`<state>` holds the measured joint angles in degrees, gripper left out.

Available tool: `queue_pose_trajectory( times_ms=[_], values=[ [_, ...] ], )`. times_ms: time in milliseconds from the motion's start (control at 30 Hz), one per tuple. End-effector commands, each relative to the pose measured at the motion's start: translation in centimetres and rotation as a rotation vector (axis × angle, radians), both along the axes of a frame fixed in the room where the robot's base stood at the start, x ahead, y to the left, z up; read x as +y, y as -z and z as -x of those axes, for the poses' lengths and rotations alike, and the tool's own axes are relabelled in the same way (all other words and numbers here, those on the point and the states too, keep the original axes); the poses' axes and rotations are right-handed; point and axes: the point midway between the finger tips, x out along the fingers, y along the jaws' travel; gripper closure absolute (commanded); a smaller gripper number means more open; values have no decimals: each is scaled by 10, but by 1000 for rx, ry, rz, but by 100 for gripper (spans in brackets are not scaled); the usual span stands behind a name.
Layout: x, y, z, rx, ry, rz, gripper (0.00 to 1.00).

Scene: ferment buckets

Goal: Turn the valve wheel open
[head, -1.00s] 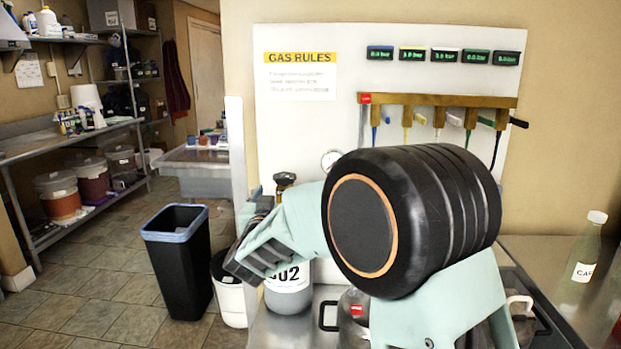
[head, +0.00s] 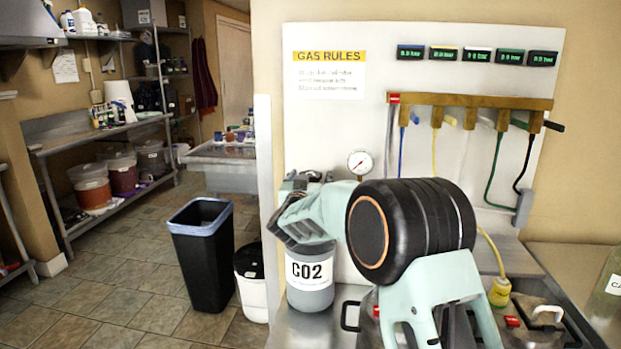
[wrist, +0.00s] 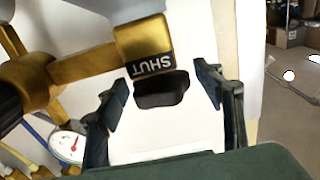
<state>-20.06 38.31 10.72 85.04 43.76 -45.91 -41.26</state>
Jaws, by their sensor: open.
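The grey CO2 bottle (head: 310,285) stands upright on the metal counter. In the head view, my gripper (head: 303,183) is at its top and hides most of the valve. In the wrist view, a brass block (wrist: 143,48) bears a black label (wrist: 151,65) reading SHUT, upside down. Below it is a dark rounded piece (wrist: 162,92), which looks like the valve wheel. My open gripper (wrist: 163,85) has one finger on each side of this piece, with visible gaps. Whether the fingers reach its depth is unclear.
A round gauge (head: 360,163) is close to the right of my gripper. A brass manifold (head: 470,100) with hoses hangs on the white panel (head: 335,120). A black bin (head: 203,265) and a white bucket (head: 252,285) stand on the floor left of the counter.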

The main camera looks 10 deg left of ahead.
Motion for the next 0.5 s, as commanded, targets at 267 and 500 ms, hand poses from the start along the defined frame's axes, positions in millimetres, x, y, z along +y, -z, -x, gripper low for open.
queue_pose_trajectory(
  times_ms=[267,500],
  values=[
    [0,0,0,0,0,0,44],
    [0,0,0,0,0,0,70]
  ],
)
